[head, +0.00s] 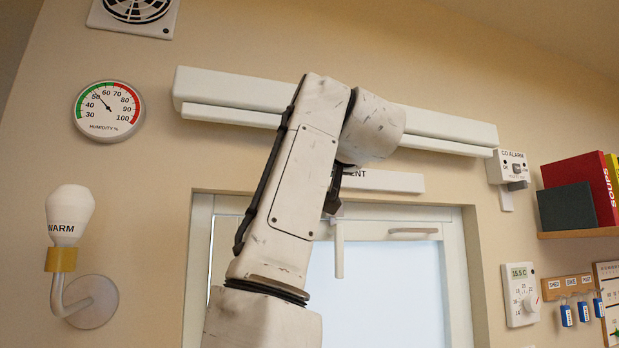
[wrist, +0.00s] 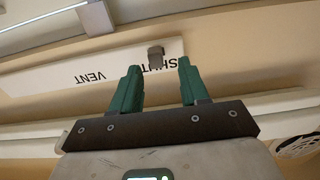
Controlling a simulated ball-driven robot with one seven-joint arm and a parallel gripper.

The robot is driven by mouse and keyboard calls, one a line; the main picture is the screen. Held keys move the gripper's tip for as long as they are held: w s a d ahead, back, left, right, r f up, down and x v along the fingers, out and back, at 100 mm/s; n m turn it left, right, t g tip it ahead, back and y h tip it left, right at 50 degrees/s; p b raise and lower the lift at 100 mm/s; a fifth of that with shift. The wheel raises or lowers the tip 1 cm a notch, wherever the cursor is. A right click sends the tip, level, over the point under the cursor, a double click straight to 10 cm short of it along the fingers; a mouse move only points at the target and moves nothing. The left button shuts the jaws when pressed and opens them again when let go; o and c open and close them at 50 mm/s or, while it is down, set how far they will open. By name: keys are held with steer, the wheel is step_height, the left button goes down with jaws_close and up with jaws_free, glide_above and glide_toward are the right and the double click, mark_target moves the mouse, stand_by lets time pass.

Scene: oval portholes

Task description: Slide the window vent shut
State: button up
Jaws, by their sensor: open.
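The window vent's white label strip (head: 385,181) is on the wall just above the window, partly hidden by my arm. In the wrist view the white strip (wrist: 60,82) appears upside down, with the words VENT and SHUT. A small grey-brown knob (wrist: 156,55) sits at the strip beside the word SHUT, which is partly covered. My gripper (wrist: 158,68) is open, its two green fingers pointing at the strip. The knob lies between the fingertips in the picture, slightly beyond them; contact cannot be told. In the head view my gripper (head: 333,190) is mostly hidden behind my arm.
A long white housing (head: 440,125) runs along the wall above the strip. The window (head: 390,280) with a handle (head: 413,231) is below. A CO alarm (head: 512,168) and a shelf of books (head: 580,195) are right; a lamp (head: 68,215) and humidity dial (head: 108,110) are left.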

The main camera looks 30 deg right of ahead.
steer(key=b+v, duration=0.2)
steer(key=v, duration=0.5)
steer(key=shift+s+a, duration=0.2)
steer(key=shift+s, duration=0.2)
